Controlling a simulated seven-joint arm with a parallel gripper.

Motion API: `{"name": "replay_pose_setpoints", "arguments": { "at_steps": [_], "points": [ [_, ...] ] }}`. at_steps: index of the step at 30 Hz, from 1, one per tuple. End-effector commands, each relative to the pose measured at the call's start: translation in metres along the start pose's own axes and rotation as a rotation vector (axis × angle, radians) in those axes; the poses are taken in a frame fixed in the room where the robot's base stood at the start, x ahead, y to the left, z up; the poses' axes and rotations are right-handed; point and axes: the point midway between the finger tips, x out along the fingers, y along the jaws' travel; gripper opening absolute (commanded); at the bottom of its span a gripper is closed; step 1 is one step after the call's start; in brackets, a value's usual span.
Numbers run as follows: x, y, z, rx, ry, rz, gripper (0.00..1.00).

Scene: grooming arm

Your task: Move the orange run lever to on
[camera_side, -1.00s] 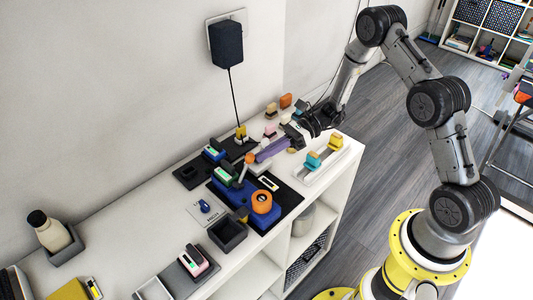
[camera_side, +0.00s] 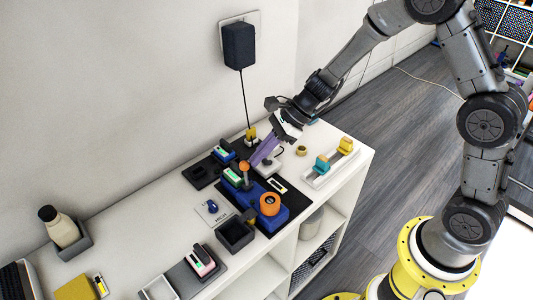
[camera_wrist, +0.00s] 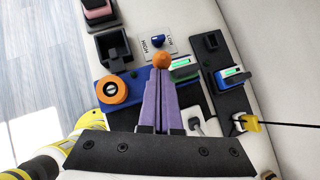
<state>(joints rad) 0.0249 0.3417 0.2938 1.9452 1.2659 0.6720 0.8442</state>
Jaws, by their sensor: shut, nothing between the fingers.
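The orange run lever shows as an orange ball (camera_side: 243,166) on a short stalk, which stands up from a blue base (camera_side: 285,213) and tilts slightly left in the side view. In the wrist view the ball (camera_wrist: 162,60) sits just at the ends of my purple fingers. My gripper (camera_side: 253,163) is shut and empty, its fingers pointing down at the ball from the right. In the wrist view my gripper (camera_wrist: 160,76) hides the stalk and the lever's foot. I cannot tell whether the tips touch the ball. No on marking is readable.
An orange ring dial (camera_wrist: 112,90) and a device with a green display (camera_wrist: 182,66) flank the lever. A blue knob (camera_wrist: 157,41) sits on a HIGH/LOW plate. A black open box (camera_side: 236,233), a white plug (camera_wrist: 206,124) and a yellow plug (camera_wrist: 248,122) are close by.

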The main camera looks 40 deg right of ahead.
Motion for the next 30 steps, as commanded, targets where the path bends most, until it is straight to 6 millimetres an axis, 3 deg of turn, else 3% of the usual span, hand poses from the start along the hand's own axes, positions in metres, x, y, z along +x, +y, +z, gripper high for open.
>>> {"name": "replay_pose_setpoints", "arguments": {
  "at_steps": [13,30],
  "points": [
    [0.015,0.011,0.025,-0.084,0.251,-0.073,0.00],
    [0.033,0.021,0.041,-0.075,0.253,-0.073,0.00]
  ]
}}
